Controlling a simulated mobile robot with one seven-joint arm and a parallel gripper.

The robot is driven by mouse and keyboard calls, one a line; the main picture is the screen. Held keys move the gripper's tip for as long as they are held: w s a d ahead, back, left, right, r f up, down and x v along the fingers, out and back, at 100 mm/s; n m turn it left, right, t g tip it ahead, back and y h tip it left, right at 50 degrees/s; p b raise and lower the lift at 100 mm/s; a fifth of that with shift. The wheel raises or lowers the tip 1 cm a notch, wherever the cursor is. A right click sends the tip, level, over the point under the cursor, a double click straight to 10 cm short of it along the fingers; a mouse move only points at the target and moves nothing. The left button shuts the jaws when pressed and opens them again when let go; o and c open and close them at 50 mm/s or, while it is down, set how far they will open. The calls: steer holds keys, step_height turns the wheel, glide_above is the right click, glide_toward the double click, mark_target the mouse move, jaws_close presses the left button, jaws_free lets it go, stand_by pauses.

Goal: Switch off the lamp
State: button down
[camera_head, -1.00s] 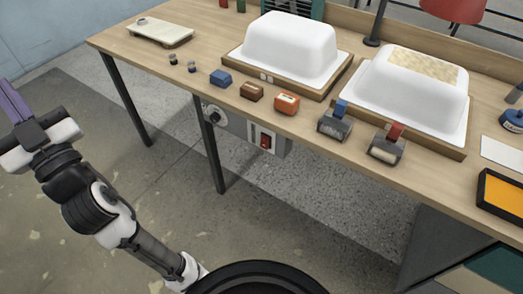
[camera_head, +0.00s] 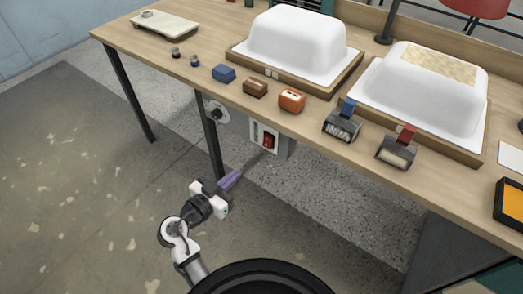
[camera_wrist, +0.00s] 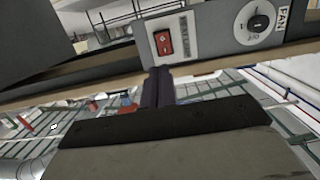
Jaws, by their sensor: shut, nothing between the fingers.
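A red rocker switch (camera_head: 268,141) sits on a pale plate on the grey panel under the bench's front edge. It also shows in the wrist view (camera_wrist: 163,42), with small lettering beside it that I cannot read surely. My gripper (camera_head: 237,175) has purple fingers, shut and empty, below and left of the switch in the head view. In the wrist view my fingertips (camera_wrist: 159,72) point at the switch from just below it in the picture and look apart from it.
A round knob (camera_head: 216,111) is left of the switch; in the wrist view it (camera_wrist: 258,22) is marked FAN. The bench (camera_head: 160,50) overhangs the panel, with a dark leg (camera_head: 211,145) nearby. White tub shells (camera_head: 298,40) and small blocks stand on top. Floor is clear at left.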

steer(key=p, duration=0.4)
glide_toward(267, 146)
steer(key=x, duration=0.6)
steer(key=shift+w+d+r, duration=0.1)
steer(key=shift+w, duration=0.05)
steer(key=shift+w+d, duration=0.15)
steer(key=shift+w, duration=0.05)
